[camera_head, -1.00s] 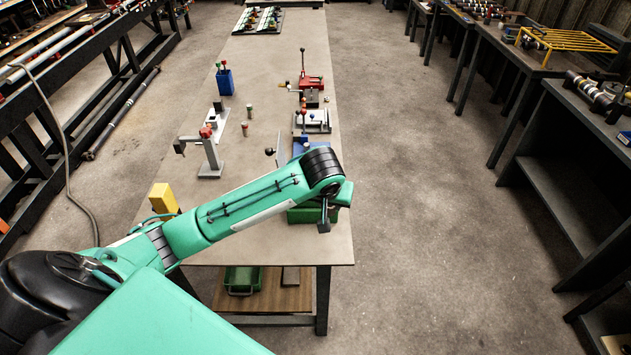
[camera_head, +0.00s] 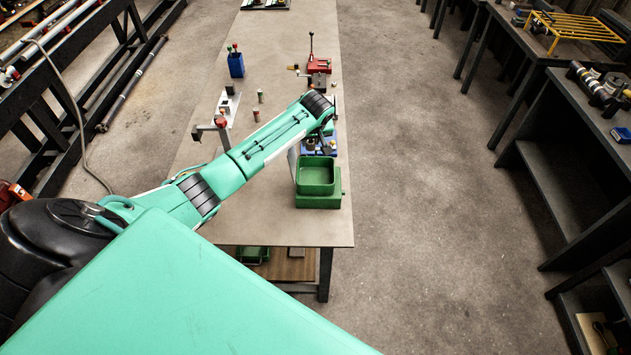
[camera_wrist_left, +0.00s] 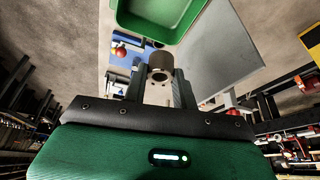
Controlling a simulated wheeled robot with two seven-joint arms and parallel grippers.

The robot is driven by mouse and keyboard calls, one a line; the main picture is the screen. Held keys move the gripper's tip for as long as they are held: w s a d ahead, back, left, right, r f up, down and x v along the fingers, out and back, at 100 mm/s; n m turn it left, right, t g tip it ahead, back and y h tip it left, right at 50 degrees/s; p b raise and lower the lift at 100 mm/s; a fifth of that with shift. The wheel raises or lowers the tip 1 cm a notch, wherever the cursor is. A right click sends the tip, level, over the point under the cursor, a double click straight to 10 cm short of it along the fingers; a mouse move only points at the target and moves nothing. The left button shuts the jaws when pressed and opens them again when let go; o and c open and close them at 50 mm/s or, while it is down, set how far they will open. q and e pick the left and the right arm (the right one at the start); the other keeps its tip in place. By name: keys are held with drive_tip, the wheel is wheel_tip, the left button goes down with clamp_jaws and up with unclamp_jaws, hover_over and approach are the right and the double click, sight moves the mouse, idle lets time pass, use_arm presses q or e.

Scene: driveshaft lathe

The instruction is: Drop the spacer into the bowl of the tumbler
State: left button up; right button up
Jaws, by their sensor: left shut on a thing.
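The spacer (camera_wrist_left: 160,63) is a short grey metal ring with a hole. It sits between the fingertips of my left gripper (camera_wrist_left: 158,80) in the left wrist view, and the gripper is shut on it. The tumbler is a green block with a square open bowl (camera_head: 317,188) near the right edge of the bench in the head view. The bowl's green rim also shows at the top of the left wrist view (camera_wrist_left: 160,38). In the head view my left gripper (camera_head: 325,145) is just behind the bowl, partly hidden by its wrist. My right gripper is not in view.
A blue fixture (camera_head: 333,143) is close to my left gripper. The bench front is clear.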

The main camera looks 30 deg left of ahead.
sight(312, 148)
use_arm(q)
wheel_tip(312, 148, down, 4)
drive_tip(key=b, duration=0.2)
drive_tip(key=shift+f+b, duration=0.15)
drive_tip(key=shift+b, duration=0.15)
drive_tip(key=shift+f+b, duration=0.3)
drive_tip(key=shift+f, duration=0.15)
drive_tip(key=o, duration=1.1)
